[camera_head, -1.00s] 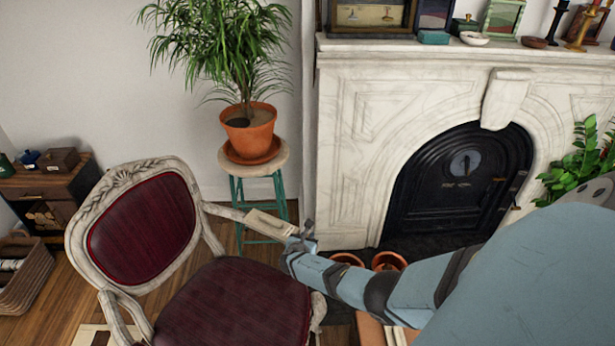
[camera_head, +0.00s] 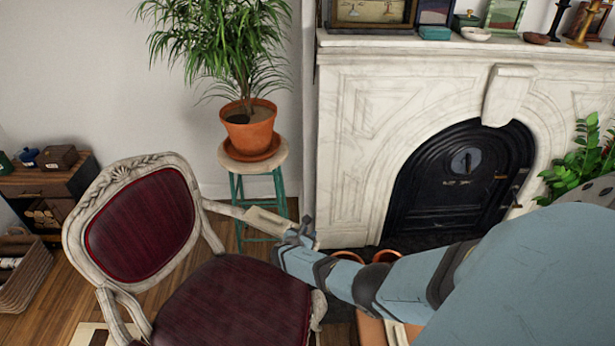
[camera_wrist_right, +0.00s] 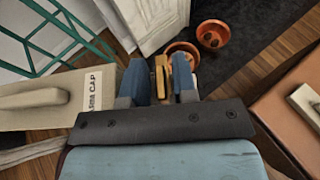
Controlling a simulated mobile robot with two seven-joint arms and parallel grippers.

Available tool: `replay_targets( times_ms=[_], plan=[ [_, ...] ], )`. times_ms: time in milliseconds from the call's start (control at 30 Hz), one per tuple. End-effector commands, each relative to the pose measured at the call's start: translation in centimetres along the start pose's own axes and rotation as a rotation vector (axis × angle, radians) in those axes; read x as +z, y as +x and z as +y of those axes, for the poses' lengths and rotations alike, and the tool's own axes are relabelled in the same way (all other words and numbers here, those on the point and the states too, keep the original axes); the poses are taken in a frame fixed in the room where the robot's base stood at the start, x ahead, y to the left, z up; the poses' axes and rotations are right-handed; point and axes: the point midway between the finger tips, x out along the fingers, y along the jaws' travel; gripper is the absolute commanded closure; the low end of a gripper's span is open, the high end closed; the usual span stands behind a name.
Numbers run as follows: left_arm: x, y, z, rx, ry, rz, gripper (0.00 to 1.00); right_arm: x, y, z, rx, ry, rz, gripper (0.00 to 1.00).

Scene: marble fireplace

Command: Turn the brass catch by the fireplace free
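A small brass piece (camera_wrist_right: 160,78), which looks like the catch, shows between the blue fingers of my right gripper (camera_wrist_right: 160,82) in the right wrist view. It lies close against the left-hand finger; whether both fingers press on it I cannot tell. In the head view my right gripper (camera_head: 304,233) is at the left foot of the white marble fireplace (camera_head: 343,160), beyond the chair's arm. The catch cannot be made out there. The black arched fireplace door (camera_head: 450,190) is to the right. My left gripper is not in view.
A red upholstered chair (camera_head: 235,305) stands close at the left. A pale labelled object (camera_wrist_right: 40,105) lies beside the gripper. A teal-legged stool (camera_head: 236,200) with a potted plant (camera_head: 248,130) stands behind. Terracotta pots (camera_wrist_right: 212,35) sit on the dark hearth.

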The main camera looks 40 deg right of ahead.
Motion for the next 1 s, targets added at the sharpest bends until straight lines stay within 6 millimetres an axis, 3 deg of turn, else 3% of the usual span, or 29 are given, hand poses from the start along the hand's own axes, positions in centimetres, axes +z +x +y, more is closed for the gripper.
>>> replay_targets(
  times_ms=[300,433,1000],
  plan=[
    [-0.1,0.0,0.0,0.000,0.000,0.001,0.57,-0.1,-0.1,0.0,0.001,-0.001,0.001,0.64],
    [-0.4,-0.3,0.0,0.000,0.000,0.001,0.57,0.0,-1.0,0.0,0.002,-0.001,0.001,0.64],
    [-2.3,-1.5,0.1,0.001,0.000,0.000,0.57,-0.1,-12.3,0.0,0.001,0.001,0.002,0.64]
  ],
)
